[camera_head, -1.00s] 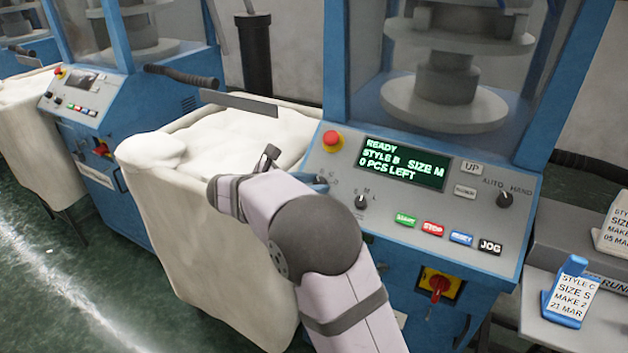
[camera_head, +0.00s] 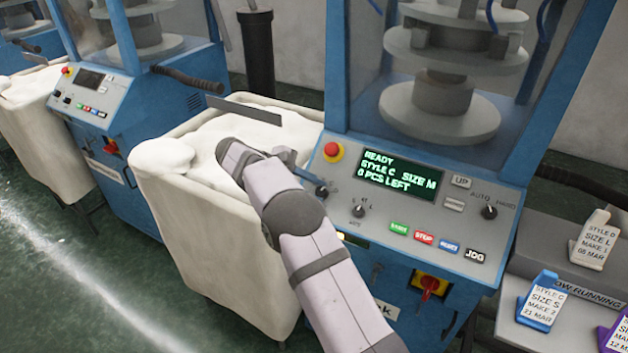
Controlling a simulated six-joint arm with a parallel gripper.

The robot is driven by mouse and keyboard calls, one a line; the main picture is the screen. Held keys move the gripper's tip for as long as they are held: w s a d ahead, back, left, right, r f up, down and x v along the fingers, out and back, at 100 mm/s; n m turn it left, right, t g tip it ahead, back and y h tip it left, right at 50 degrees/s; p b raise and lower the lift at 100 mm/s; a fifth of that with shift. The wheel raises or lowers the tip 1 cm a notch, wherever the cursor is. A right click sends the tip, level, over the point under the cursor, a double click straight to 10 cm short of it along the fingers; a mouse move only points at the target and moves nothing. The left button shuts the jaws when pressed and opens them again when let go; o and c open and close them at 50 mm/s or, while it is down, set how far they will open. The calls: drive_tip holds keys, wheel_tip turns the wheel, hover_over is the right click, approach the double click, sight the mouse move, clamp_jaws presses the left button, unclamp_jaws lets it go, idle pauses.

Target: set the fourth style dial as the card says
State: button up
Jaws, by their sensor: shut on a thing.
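The near machine's panel has the style dial (camera_head: 322,190) at its left end, beside the bin, with the size dial (camera_head: 358,211) to its right. My gripper (camera_head: 312,180) is at the style dial and shut on it; my wrist hides much of the fingers. The display (camera_head: 398,177) reads READY, STYLE C, SIZE M, 0 PCS LEFT. A card in a blue holder (camera_head: 541,302) at the lower right seems to read STYLE C, SIZE S, MAKE 2, 21 MAR.
A fabric-filled bin (camera_head: 205,250) stands left of the panel, under my wrist. A red stop button (camera_head: 333,151) sits close above the style dial. Other cards stand in a beige holder (camera_head: 594,240) and a purple holder (camera_head: 612,335). More machines stand left.

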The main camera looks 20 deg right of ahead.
drive_tip(key=m+p, duration=0.1)
drive_tip(key=m+y+p, duration=0.1)
drive_tip(key=m, duration=0.1)
drive_tip(key=m+g+y+p, duration=0.1)
drive_tip(key=p, duration=0.1)
drive_tip(key=shift+w+d+r, duration=0.1)
drive_tip(key=shift+d+r, duration=0.1)
drive_tip(key=shift+r, duration=0.15)
drive_tip(key=shift+d+m+g+y+p, duration=0.15)
drive_tip(key=shift+m+y+p, duration=0.35)
drive_tip(key=shift+m, duration=0.55)
drive_tip(key=shift+m+g+y+p, duration=0.15)
drive_tip(key=shift+m+y+p, duration=0.35)
drive_tip(key=shift+m, duration=0.55)
drive_tip(key=shift+f, duration=0.1)
drive_tip(key=o, duration=1)
drive_tip(key=shift+o, duration=0.2)
drive_tip(key=p+v, duration=0.2)
drive_tip(key=v, duration=0.5)
